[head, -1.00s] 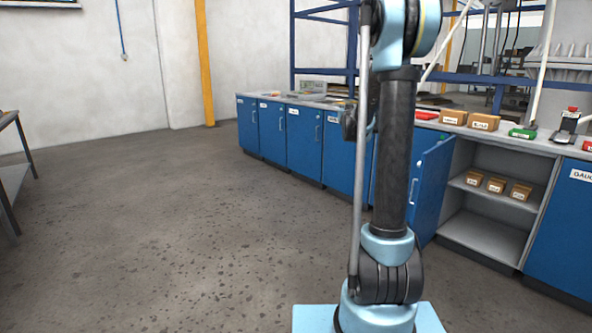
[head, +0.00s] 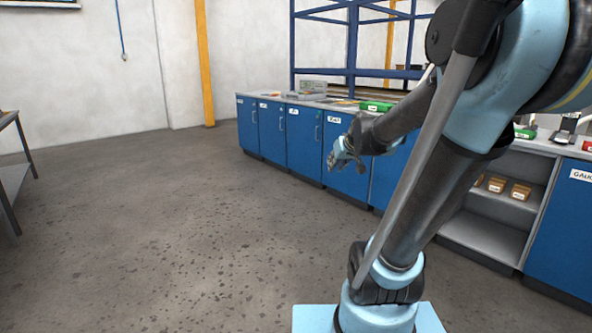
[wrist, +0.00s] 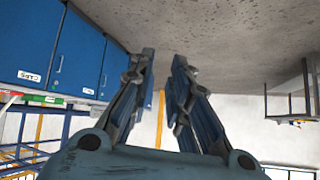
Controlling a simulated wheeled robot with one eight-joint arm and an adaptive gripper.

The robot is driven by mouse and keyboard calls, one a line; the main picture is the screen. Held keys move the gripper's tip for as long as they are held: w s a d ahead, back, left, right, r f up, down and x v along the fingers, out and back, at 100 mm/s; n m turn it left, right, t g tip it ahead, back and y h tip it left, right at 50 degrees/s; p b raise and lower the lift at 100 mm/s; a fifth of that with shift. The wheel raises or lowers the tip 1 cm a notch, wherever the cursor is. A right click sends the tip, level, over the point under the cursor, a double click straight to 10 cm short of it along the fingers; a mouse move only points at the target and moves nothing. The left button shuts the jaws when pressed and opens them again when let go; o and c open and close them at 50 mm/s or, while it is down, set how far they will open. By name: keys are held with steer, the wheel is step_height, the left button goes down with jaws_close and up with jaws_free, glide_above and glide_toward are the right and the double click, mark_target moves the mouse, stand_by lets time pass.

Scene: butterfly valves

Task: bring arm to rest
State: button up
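My arm leans across the right side of the head view. My gripper (head: 340,155) hangs in front of the blue cabinet row, at its far end from the arm, and looks small there. In the wrist view my gripper (wrist: 164,58) shows its two fingers pointing up the picture with a narrow gap between the tips. Nothing is held between them, and floor and wall show through the gap.
Blue cabinets (head: 301,136) with a grey counter line the wall. An open-fronted shelf with small boxes (head: 520,192) is partly hidden by my arm. A grey table (head: 15,170) stands at left. The floor between is clear.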

steer(key=s+d+f+g+h, duration=0.1)
steer(key=s+f, duration=0.3)
steer(key=s, duration=0.5)
steer(key=s+d+f+m+g+h, duration=0.1)
steer(key=s+d+f+g, duration=0.1)
steer(key=s+f, duration=0.3)
steer(key=s+d+f+m+g, duration=0.1)
steer(key=s+f, duration=0.4)
steer(key=s, duration=0.7)
steer(key=d+g, duration=0.1)
steer(key=g, duration=0.1)
steer(key=shift+s+f+g+h, duration=0.25)
steer(key=shift+s+g+h, duration=0.05)
steer(key=shift+g+h, duration=0.1)
